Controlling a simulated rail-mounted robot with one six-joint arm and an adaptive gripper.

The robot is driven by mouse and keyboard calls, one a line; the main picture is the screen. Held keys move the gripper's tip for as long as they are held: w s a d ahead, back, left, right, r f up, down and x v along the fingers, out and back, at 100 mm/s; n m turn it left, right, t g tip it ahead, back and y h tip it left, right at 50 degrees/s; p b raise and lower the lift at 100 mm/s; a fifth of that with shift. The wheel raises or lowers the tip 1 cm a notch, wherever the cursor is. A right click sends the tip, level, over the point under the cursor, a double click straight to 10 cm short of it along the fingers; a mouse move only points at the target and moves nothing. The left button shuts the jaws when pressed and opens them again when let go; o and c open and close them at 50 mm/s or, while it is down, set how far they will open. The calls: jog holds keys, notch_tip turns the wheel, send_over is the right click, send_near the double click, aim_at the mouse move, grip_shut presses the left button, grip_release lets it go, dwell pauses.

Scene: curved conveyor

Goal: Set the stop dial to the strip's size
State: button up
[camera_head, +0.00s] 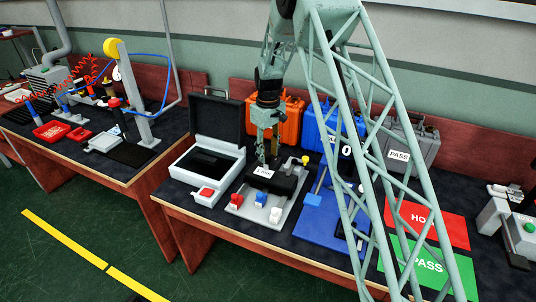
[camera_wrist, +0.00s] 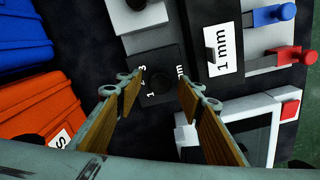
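The stop dial (camera_wrist: 160,80) is a dark round knob on a dark plate marked 1, 2, 3 and mm in the wrist view. My gripper (camera_wrist: 158,84) is open, with its two tan-padded fingers apart on either side of the dial; I see a gap on both sides. Which number the dial points at is too dark to read. A white label (camera_wrist: 223,48) reading "1 mm" sits on a black block beside it. I cannot single out the strip.
The fixture carries red (camera_head: 236,199) and blue (camera_head: 261,197) levers along its front. An open black case (camera_head: 217,117) stands left. Orange (camera_head: 289,117), blue and grey cases stand behind. A blue device (camera_head: 313,222), red mat (camera_head: 418,212) and green PASS mat (camera_head: 424,264) lie right.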

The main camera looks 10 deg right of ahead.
jog(key=shift+c, duration=0.6)
jog(key=c, duration=0.7)
jog(key=shift+c, duration=0.2)
jog(key=shift+m, duration=0.5)
jog(key=m+p, duration=0.2)
jog(key=m, duration=0.1)
jog(key=shift+m, duration=0.3)
jog(key=shift+m+p, duration=0.45)
jog(key=shift+m, duration=1.65)
jog(key=o, duration=0.9)
jog(key=shift+c, duration=0.2)
